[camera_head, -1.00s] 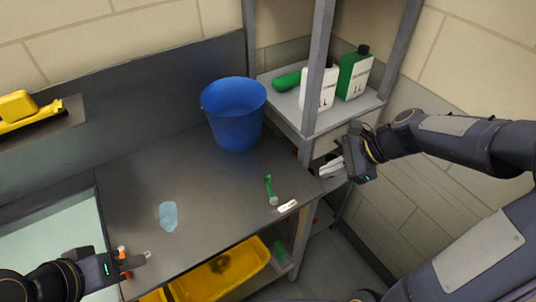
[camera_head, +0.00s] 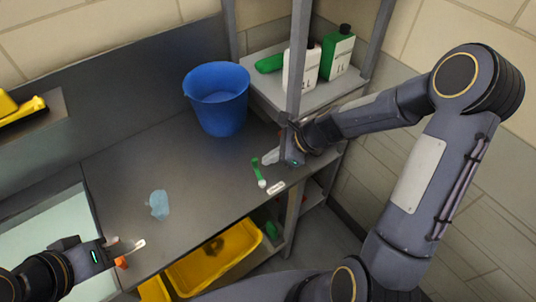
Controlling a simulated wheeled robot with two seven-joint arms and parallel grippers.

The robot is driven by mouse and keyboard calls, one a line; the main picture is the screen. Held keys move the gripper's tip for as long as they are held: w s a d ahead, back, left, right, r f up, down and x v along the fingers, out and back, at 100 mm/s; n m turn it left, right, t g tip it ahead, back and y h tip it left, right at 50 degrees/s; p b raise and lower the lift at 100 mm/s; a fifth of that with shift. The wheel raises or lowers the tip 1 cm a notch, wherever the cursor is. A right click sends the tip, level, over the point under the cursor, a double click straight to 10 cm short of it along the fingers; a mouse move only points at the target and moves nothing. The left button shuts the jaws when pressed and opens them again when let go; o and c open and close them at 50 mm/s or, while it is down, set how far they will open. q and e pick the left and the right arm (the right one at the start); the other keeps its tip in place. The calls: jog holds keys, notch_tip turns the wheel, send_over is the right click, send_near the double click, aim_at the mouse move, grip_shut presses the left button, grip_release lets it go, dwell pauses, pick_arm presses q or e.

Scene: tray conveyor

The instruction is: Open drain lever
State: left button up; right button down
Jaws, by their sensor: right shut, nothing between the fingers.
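A small orange part (camera_head: 121,263), possibly the drain lever, shows at the counter's front edge near the sink (camera_head: 50,235). It is partly hidden by my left gripper (camera_head: 128,245), whose pale fingertips lie just above and beside it. I cannot tell whether they touch it or how far apart they are. My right gripper (camera_head: 270,157) is shut and empty above the counter's right end, close to the shelf post and a green-handled brush (camera_head: 258,171).
A blue bucket (camera_head: 218,105) stands at the back of the counter (camera_head: 185,165). A light blue cloth (camera_head: 159,204) and a small white item (camera_head: 276,187) lie on it. Bottles (camera_head: 338,55) stand on the right shelf. A yellow tub (camera_head: 240,242) is below.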

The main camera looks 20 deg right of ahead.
jog(key=shift+w+a, duration=0.15)
jog(key=shift+a, duration=0.3)
jog(key=shift+w+a+r, duration=0.1)
jog(key=shift+w+a, duration=0.05)
jog(key=shift+a, duration=0.05)
jog(key=shift+w+a+r+n+p, duration=0.1)
jog(key=shift+a+n+p, duration=0.1)
jog(key=shift+n+p, duration=0.35)
jog(key=shift+w+a+g, duration=0.1)
jog(key=shift+a+g, duration=0.2)
jog(key=shift+g, duration=0.1)
jog(key=shift+f, duration=0.2)
jog(key=shift+d, duration=0.15)
